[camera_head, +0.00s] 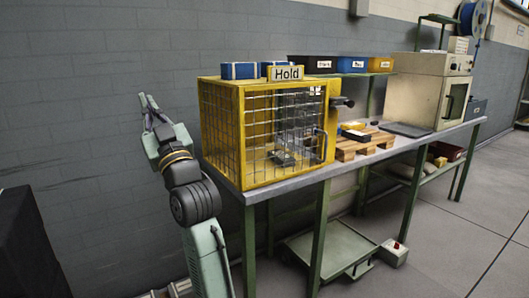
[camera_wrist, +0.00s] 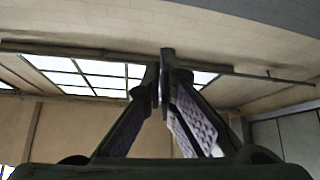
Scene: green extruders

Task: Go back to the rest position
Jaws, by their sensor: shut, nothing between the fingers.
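My gripper (camera_head: 147,100) is raised to the left of the yellow cage, in front of the grey block wall, and points upward. In the wrist view the fingers of my gripper (camera_wrist: 163,75) come together at the tips, with nothing between them. Behind them the wrist view shows the ceiling and bright window panes (camera_wrist: 80,75). My gripper is clear of the bench and touches nothing that I can see.
The yellow mesh cage marked Hold (camera_head: 245,130) stands on the bench (camera_head: 290,181), close to the right of my arm. A wooden pallet (camera_head: 365,146) and a beige oven (camera_head: 425,90) stand further right. A dark block (camera_head: 25,240) is at lower left. Floor at right is open.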

